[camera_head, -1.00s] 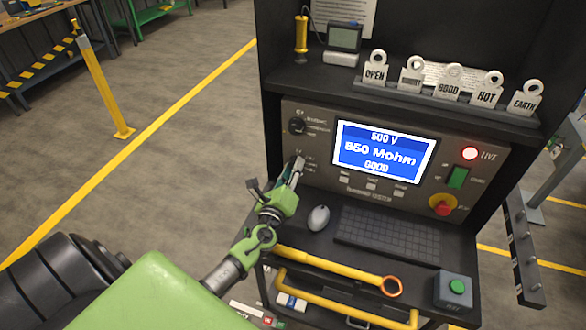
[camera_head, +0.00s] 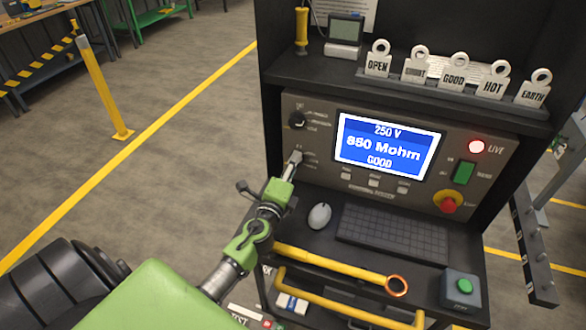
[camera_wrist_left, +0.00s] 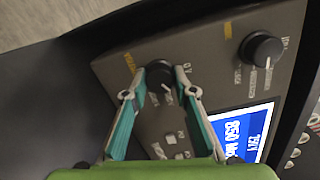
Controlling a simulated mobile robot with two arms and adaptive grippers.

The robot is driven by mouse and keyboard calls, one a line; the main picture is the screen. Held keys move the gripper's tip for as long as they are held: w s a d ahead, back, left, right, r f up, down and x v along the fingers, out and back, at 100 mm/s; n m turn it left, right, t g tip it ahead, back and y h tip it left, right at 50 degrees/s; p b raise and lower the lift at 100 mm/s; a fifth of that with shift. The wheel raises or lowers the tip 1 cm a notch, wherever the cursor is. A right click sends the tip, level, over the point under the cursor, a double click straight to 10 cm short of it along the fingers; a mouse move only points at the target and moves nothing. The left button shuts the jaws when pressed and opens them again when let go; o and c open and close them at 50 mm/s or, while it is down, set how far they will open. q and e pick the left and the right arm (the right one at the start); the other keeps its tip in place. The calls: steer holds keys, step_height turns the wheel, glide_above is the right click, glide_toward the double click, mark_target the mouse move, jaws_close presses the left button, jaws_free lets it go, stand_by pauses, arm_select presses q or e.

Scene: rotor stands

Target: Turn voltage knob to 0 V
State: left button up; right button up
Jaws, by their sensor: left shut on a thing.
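The black voltage knob (camera_wrist_left: 159,72) shows in the left wrist view on the grey panel (camera_wrist_left: 225,90), beside a "0 V" mark and a yellow label. My left gripper (camera_wrist_left: 163,86) is shut on it, one finger on each side. In the head view my left gripper (camera_head: 294,161) is at the panel's lower left and hides most of the knob. The screen (camera_head: 385,147) reads 250 V, 850 Mohm, GOOD. My right gripper is not in view.
A second black knob (camera_head: 297,119) sits just above on the panel. A red LIVE lamp (camera_head: 476,147) glows, with a green switch (camera_head: 462,172) and red stop button (camera_head: 447,204) below. A mouse (camera_head: 319,216), keyboard (camera_head: 392,235) and yellow tool (camera_head: 340,266) lie below the panel.

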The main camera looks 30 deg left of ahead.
arm_select(q)
steer(key=n, duration=0.2)
steer(key=shift+n+b, duration=0.3)
steer(key=shift+n, duration=0.1)
steer(key=n, duration=0.2)
steer(key=shift+n, duration=0.3)
steer(key=n, duration=0.5)
steer(key=shift+n+p, duration=0.3)
steer(key=shift+p, duration=0.05)
steer(key=shift+h, duration=0.3)
steer(key=o, duration=1.1)
steer(key=v, duration=1.2)
